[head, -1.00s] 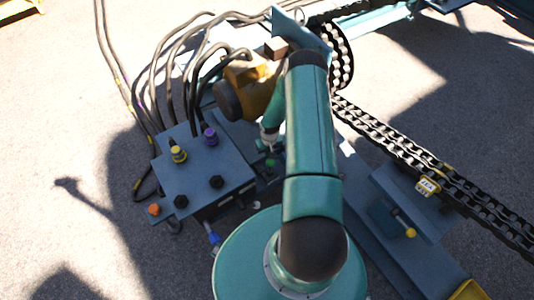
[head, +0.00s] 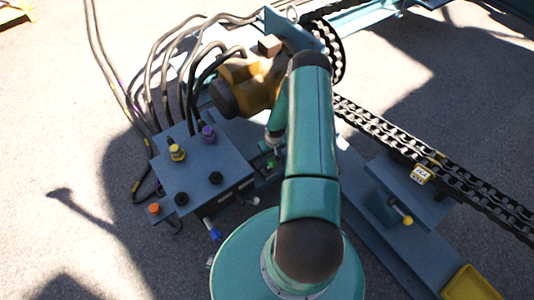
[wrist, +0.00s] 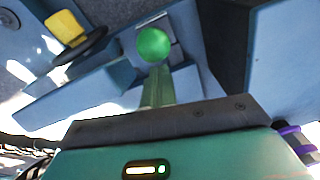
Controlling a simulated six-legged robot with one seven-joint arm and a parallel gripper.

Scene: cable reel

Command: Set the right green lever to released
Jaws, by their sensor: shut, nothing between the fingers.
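The green lever shows its round green knob (wrist: 154,44) at the top middle of the wrist view, in front of a blue-grey bracket. In the head view its small green knob (head: 271,165) sits right of the blue-grey valve block, close to my arm. My gripper (wrist: 158,82) is shut and empty, its narrow fingers pointing at the knob from below in the wrist view. Whether the fingertips touch the knob I cannot tell. In the head view my gripper (head: 273,149) is just above the knob, partly hidden by my arm. The lever's shaft and angle are hidden.
The valve block (head: 205,180) carries yellow (head: 177,152) and purple (head: 208,134) fittings and black knobs. Blue (head: 214,234) and orange (head: 154,209) knobs stick out at its front. Black hoses arch behind it. An ochre motor (head: 250,85) and a chain (head: 400,140) lie close to my arm.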

